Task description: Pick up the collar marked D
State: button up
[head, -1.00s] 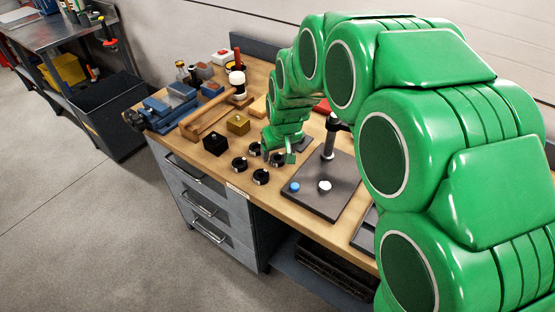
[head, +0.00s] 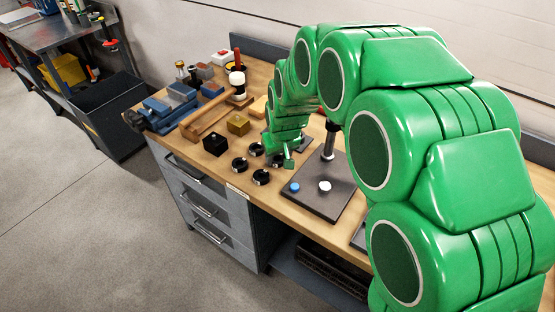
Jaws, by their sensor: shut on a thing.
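Several black collars sit on the wooden bench top in the head view: one at the left (head: 239,164), one at the back (head: 256,149) and one at the front (head: 261,176). Their letters are too small to read, so I cannot tell which is marked D. My green gripper (head: 280,161) points down at the right of this group. It is shut on another black collar (head: 277,160), which is mostly hidden by the fingers. I cannot tell whether that collar is clear of the bench.
A dark plate with an upright post (head: 328,192) stands just right, bearing a blue (head: 295,187) and a white knob (head: 324,186). The bench's front edge is near.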

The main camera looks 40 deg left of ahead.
jog(key=shift+r, duration=0.1)
jog(key=shift+r, duration=0.2)
jog(key=v, duration=0.3)
jog(key=shift+w+a+r, duration=0.1)
jog(key=shift+a+r, duration=0.05)
jog(key=shift+a, duration=0.05)
jog(key=s+d+r, duration=0.9)
jog(key=d, duration=0.1)
